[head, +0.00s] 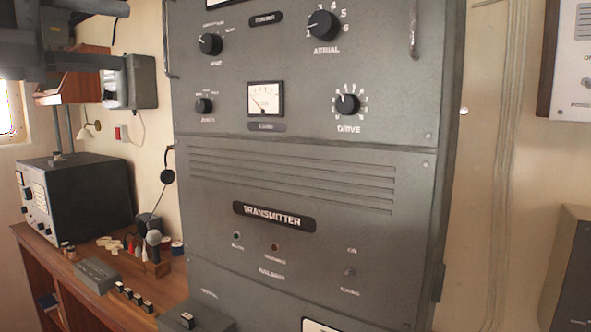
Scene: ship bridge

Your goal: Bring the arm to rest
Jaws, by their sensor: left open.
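My left gripper (122,36) is in the upper left of the head view, at the end of my dark arm, which comes in from the left. Its two dark fingers are spread apart, one above the other, with nothing held between them. It is in the air to the left of the grey transmitter cabinet (290,185), apart from its knobs. A grey wall box (142,82) and an orange-brown box (85,82) show behind and below it. My right gripper does not show.
The tall transmitter cabinet fills the middle, with an aerial knob (322,25), a drive knob (347,103) and a meter (265,99). A wooden desk (150,290) at lower left bears a dark radio set (85,195), a microphone (153,240) and small items. A wall panel (572,60) hangs at right.

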